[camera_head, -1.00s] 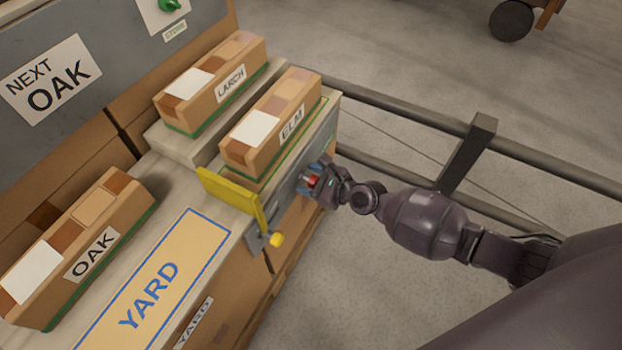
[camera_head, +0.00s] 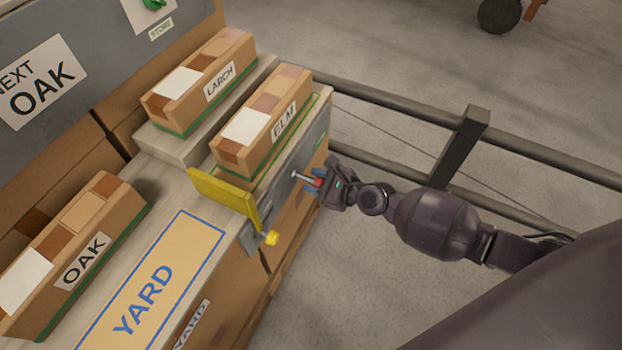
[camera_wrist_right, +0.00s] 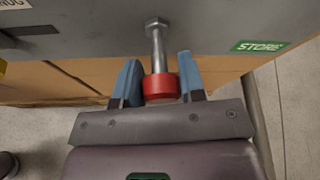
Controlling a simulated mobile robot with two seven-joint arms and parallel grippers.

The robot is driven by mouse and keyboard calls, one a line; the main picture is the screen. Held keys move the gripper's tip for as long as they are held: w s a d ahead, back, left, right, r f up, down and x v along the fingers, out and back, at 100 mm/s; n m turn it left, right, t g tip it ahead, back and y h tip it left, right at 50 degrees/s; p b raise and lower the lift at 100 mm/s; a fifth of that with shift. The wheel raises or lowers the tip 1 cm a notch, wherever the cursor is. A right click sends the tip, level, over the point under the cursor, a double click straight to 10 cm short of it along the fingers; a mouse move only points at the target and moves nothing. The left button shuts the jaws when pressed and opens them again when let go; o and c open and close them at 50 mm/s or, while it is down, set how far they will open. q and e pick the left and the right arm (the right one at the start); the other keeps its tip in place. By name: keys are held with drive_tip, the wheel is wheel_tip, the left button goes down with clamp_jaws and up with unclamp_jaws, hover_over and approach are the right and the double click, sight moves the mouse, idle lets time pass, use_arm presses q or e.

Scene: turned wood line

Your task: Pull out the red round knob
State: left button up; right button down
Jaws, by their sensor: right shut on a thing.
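The red round knob (camera_wrist_right: 161,88) sits on a metal rod that stands well out of the grey panel (camera_wrist_right: 90,35) in the right wrist view. In the head view the knob (camera_head: 317,183) is partly hidden by my right gripper (camera_head: 314,186). The bare rod (camera_head: 303,177) shows between the knob and the panel. My right gripper (camera_wrist_right: 157,82) is shut on the knob, with a blue finger on each side of it. My left gripper is not in view.
A yellow stop plate (camera_head: 225,196) and a yellow knob (camera_head: 272,238) are left of my right gripper. Boxes marked ELM (camera_head: 262,125), LARCH (camera_head: 200,82) and OAK (camera_head: 72,250) sit behind. A grey rail (camera_head: 540,165) runs at the right.

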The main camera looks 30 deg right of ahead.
drive_tip(key=shift+s+d+f, duration=0.1)
drive_tip(key=shift+s+f, duration=0.05)
drive_tip(key=c, duration=0.7)
unclamp_jaws()
drive_tip(key=shift+d, duration=0.1)
drive_tip(key=shift+s, duration=0.1)
drive_tip(key=shift+s+d+r, duration=0.15)
drive_tip(key=shift+r, duration=0.1)
drive_tip(key=v, duration=1)
drive_tip(key=shift+s+p, duration=0.1)
drive_tip(key=shift+p, duration=0.3)
